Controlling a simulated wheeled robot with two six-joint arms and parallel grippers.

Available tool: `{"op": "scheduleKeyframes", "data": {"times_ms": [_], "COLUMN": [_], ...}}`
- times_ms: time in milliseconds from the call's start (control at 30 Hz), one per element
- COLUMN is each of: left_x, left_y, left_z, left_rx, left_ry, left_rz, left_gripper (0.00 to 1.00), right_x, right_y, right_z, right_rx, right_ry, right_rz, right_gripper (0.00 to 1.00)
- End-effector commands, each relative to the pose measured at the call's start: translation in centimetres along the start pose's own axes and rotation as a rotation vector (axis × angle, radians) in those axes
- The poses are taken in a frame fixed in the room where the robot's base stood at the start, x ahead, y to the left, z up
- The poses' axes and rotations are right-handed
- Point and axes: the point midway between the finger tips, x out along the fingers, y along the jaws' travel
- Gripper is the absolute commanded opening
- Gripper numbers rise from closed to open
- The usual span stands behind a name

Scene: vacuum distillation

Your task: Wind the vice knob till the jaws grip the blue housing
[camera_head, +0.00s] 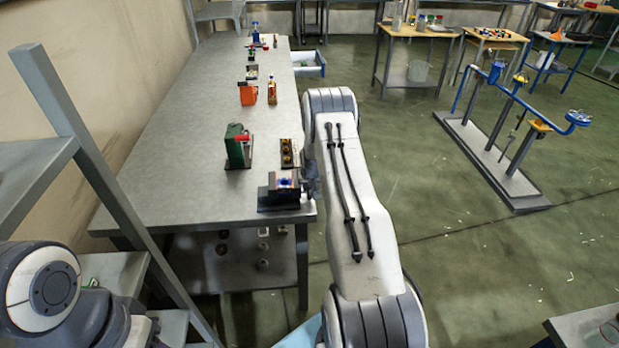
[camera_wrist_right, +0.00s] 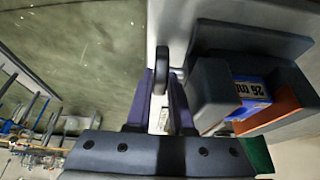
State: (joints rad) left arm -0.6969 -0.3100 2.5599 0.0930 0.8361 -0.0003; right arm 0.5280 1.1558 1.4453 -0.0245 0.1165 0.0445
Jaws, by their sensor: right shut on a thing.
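The dark grey vice (camera_head: 279,196) stands at the near right corner of the long workbench. The blue housing (camera_head: 286,183) sits between its jaws; in the right wrist view the housing (camera_wrist_right: 252,90) shows a white label with "26 m" on it. I cannot tell whether both jaws touch it. My right gripper (camera_head: 310,182) is at the right side of the vice, mostly hidden by my arm. In the wrist view its fingers (camera_wrist_right: 162,92) are shut on the dark vice knob (camera_wrist_right: 163,55), seen edge-on. My left gripper is out of view; only its arm shows at the lower left.
On the workbench (camera_head: 190,125), a green machine (camera_head: 237,147) and a tray of brass-coloured parts (camera_head: 287,153) stand behind the vice. An orange item (camera_head: 247,94) is farther back. An orange piece (camera_wrist_right: 272,108) lies beside the housing. A grey rack post (camera_head: 75,115) rises at the left.

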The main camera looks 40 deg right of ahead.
Motion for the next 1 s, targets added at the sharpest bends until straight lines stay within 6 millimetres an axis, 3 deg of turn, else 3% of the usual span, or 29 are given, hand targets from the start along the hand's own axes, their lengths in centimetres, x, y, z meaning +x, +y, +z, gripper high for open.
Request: {"op": "scheduleKeyframes", "data": {"times_ms": [100, 533, 1000], "left_x": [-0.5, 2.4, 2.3], "left_y": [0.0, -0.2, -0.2], "left_z": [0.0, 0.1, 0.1], "left_rx": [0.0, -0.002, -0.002], "left_ry": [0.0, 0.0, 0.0], "left_rz": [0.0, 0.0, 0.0], "left_gripper": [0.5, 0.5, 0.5], "right_x": [0.0, 0.6, 0.2], "right_y": [0.0, 0.1, 0.1], "right_z": [-0.5, -0.7, -0.6], "right_rx": [0.0, 0.002, 0.002], "right_ry": [-0.034, -0.198, -0.222], "right_rz": [0.007, 0.007, 0.007], "right_gripper": [0.0, 0.0, 0.0]}}
